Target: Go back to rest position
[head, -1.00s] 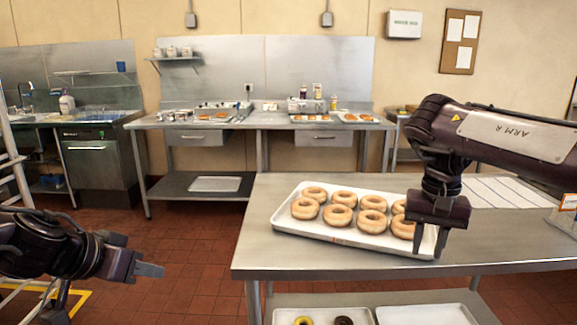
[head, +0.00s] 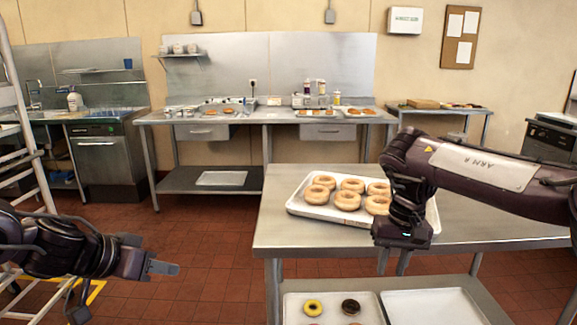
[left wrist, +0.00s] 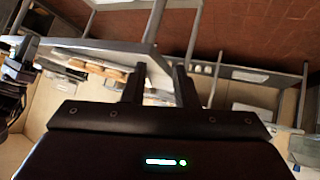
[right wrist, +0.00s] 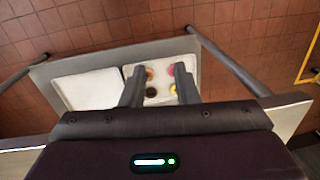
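My left gripper (head: 160,268) is low at the left of the head view, over the floor. It is empty, with its fingers apart in the left wrist view (left wrist: 158,78). My right gripper (head: 394,258) points down at the front edge of the steel table (head: 275,225), in front of the donut tray. The right wrist view shows its fingers (right wrist: 159,84) apart with nothing held between them. The white tray (head: 302,207) holds several plain donuts (head: 347,200). My right arm hides the tray's right part.
A lower shelf (right wrist: 118,55) carries a tray with coloured donuts (head: 313,306) and an empty white tray (head: 430,306). A ladder (head: 28,130) stands at the far left. A steel counter (head: 240,118) runs along the back wall. Red tile floor (head: 215,255) is open between.

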